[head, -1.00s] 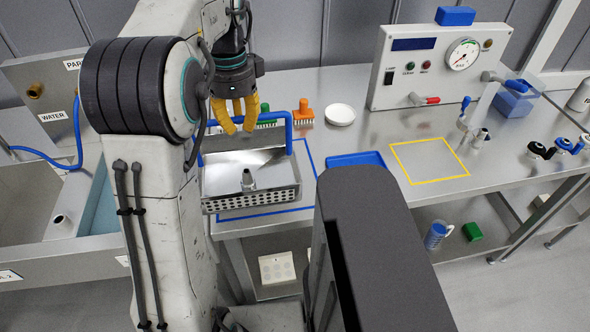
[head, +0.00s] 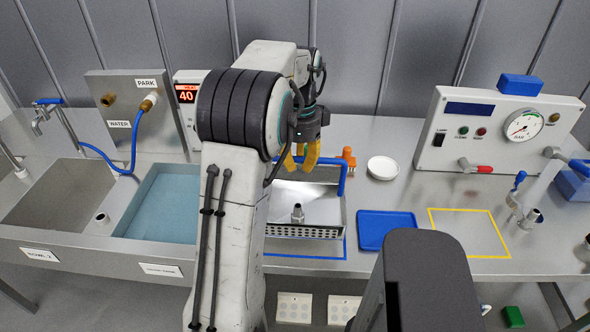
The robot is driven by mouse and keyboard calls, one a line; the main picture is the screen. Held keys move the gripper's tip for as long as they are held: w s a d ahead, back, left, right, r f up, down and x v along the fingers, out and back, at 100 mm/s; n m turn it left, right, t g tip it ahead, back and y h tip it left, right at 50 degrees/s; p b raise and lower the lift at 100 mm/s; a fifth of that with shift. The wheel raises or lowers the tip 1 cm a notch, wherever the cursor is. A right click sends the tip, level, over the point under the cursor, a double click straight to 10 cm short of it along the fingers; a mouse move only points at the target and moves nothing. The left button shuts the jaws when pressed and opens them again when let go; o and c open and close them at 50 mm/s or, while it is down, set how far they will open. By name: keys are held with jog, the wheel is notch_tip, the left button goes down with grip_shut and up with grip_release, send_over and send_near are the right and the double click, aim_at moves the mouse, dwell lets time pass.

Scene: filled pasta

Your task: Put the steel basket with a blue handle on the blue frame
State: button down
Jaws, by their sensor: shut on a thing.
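The steel basket (head: 316,212) has perforated sides and a blue arched handle (head: 342,180). It is upright in the middle of the head view, partly hidden by my arm on its left. My gripper (head: 300,157), with yellow fingers, is shut on the top bar of the handle, above the basket. The blue frame (head: 318,257) is an outline on the steel table. Its front line shows in front of the basket and its right side runs close to the basket's right side. I cannot tell whether the basket touches the table. The frame's left part is hidden.
A blue tray (head: 386,229) lies right of the basket, then a yellow outline (head: 470,232). A white dish (head: 383,168) and an orange brush (head: 348,158) are behind. A gauge panel (head: 500,130) stands back right. Sinks with a blue-water basin (head: 160,205) are left.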

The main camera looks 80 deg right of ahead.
jog(key=w+d+f+p, duration=0.1)
jog(key=d+f, duration=0.2)
jog(key=f, duration=0.3)
jog(key=shift+w+d, duration=0.3)
jog(key=shift+w, duration=0.05)
jog(key=shift+f, duration=0.1)
jog(key=c, duration=1.2)
grip_release()
jog(key=shift+o, duration=0.2)
notch_tip(320, 180, up, 12)
jog(key=shift+p, duration=0.4)
